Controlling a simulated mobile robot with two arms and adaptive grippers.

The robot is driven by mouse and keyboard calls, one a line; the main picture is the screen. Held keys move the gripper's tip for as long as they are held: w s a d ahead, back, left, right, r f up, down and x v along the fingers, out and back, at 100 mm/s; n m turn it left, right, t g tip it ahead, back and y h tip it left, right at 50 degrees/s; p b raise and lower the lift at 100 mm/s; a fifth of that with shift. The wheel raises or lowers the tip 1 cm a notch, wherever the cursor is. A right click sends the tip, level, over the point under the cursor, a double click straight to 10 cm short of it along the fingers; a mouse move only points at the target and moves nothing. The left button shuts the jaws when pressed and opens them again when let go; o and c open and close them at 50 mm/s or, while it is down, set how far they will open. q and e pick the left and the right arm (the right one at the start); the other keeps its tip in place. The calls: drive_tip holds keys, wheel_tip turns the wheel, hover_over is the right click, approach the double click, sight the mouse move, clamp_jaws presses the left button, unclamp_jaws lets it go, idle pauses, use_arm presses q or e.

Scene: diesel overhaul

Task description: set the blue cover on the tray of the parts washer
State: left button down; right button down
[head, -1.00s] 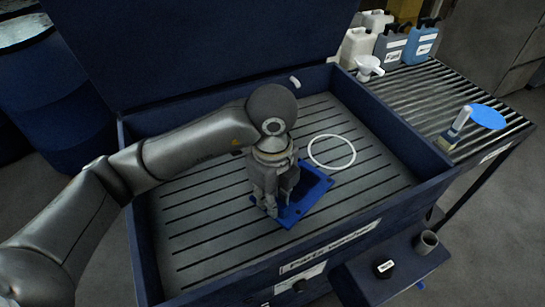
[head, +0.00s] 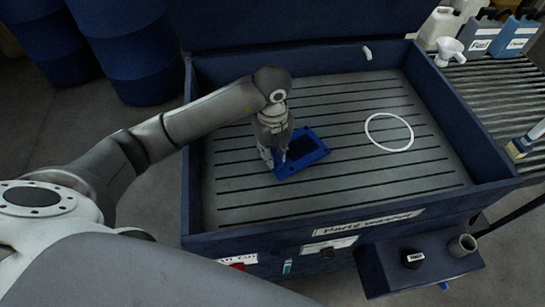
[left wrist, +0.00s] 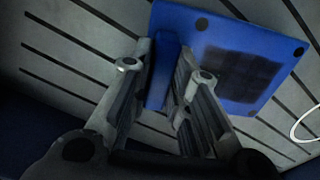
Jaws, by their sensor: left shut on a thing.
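The blue cover (head: 312,147) is a flat blue frame with a dark rectangular middle. It lies at or just above the slatted tray (head: 340,190) of the dark blue parts washer (head: 300,238), left of the tray's middle; I cannot tell whether it touches the slats. My left gripper (head: 279,161) points down at the cover's left edge. In the left wrist view, the left gripper (left wrist: 165,85) is shut on a blue raised part of the cover (left wrist: 235,50), between its two fingers. My right gripper is not in view.
A white ring (head: 389,132) marks a spot on the tray to the right of the cover. The washer's walls rise around the tray. Several jugs (head: 487,35) and a white funnel (head: 447,50) stand on a ribbed bench at the right. Blue drums (head: 125,45) stand at the back left.

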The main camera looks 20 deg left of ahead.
use_arm(q)
wheel_tip(320, 180, down, 2)
drive_tip(key=shift+f+p, duration=0.15)
drive_tip(key=shift+p, duration=0.3)
drive_tip(key=shift+f, duration=0.35)
drive_tip(key=c, duration=1.4)
unclamp_jaws()
drive_tip(key=shift+o, duration=0.2)
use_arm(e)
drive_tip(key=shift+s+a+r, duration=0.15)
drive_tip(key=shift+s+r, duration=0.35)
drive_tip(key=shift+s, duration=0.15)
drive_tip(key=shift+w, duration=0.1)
use_arm(q)
drive_tip(key=shift+r, duration=0.2)
wheel_tip(320, 180, up, 10)
drive_tip(key=shift+r+b, duration=0.25)
drive_tip(key=shift+b, duration=0.45)
drive_tip(key=shift+r, duration=0.55)
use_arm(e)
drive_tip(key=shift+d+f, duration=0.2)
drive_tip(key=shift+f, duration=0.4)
